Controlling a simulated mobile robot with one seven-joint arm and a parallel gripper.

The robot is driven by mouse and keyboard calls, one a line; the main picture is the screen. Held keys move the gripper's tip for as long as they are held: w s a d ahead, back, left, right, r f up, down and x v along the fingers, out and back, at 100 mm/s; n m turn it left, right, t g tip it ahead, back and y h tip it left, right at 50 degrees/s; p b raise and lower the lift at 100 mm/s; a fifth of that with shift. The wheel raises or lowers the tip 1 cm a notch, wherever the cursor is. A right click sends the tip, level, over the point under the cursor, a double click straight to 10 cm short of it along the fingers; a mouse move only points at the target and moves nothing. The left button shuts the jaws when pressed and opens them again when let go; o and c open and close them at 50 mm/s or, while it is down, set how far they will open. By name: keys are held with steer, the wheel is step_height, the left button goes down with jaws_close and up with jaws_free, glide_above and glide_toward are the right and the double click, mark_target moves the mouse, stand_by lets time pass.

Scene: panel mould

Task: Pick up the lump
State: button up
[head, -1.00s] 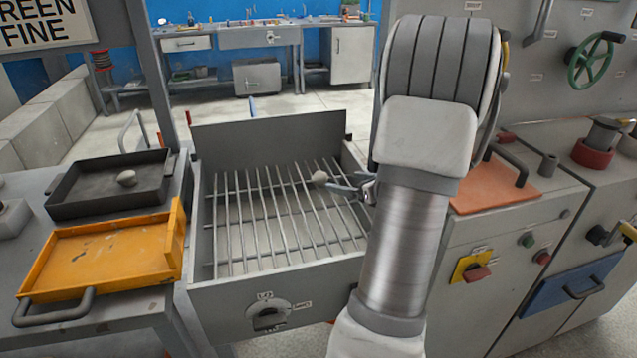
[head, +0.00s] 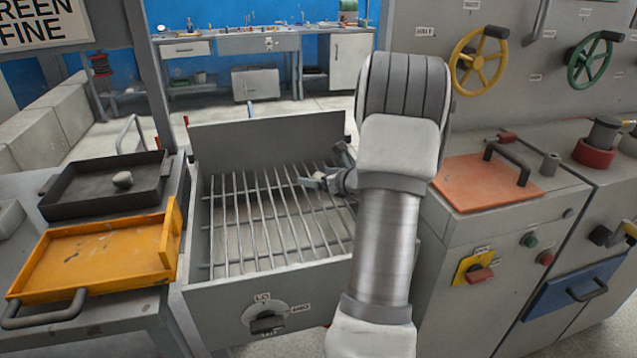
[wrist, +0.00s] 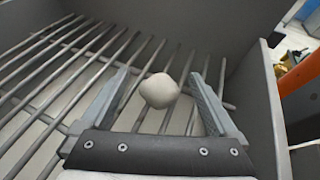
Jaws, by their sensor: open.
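A pale, rounded lump (wrist: 159,90) shows in the wrist view on the bars of the grate, between the two fingers of my gripper (wrist: 159,77). The fingers are open, with a gap on each side of the lump. In the head view my gripper (head: 318,182) is low over the right part of the grate (head: 262,215), and it hides most or all of this lump. A second grey lump (head: 122,179) lies in the black tray (head: 75,210) at left.
The grate sits in a grey box with raised walls (head: 265,140), a dial (head: 267,318) on its front. A yellow tray (head: 150,278) lies in front of the black tray. An orange lid (head: 475,185) is on the cabinet to the right.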

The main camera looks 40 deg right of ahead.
jaws_close()
stand_by(0.4)
